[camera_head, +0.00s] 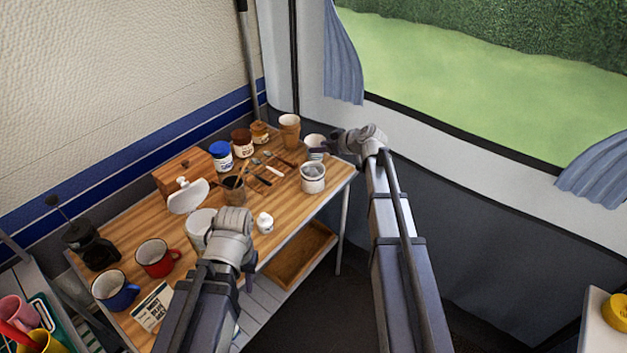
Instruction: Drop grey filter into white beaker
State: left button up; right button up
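A white beaker-like vessel (312,180) stands near the table's right end, with something greyish showing in its mouth; I cannot tell whether that is the grey filter. Another pale cup (313,142) is just behind it, at the fingers of my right gripper (328,145). I cannot tell whether the fingers touch or hold this cup. My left gripper (222,218) is over the table's front middle, its fingers mostly hidden by its wrist. A pale round-rimmed vessel (198,226) shows just left of that wrist, partly covered.
The tent wall is close behind.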

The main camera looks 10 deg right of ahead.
jog(key=shift+o, duration=0.9)
jog(key=p+v, duration=0.4)
jog(key=v, duration=0.3)
jog(key=shift+s+d+r, duration=0.15)
jog(key=shift+s+r, duration=0.1)
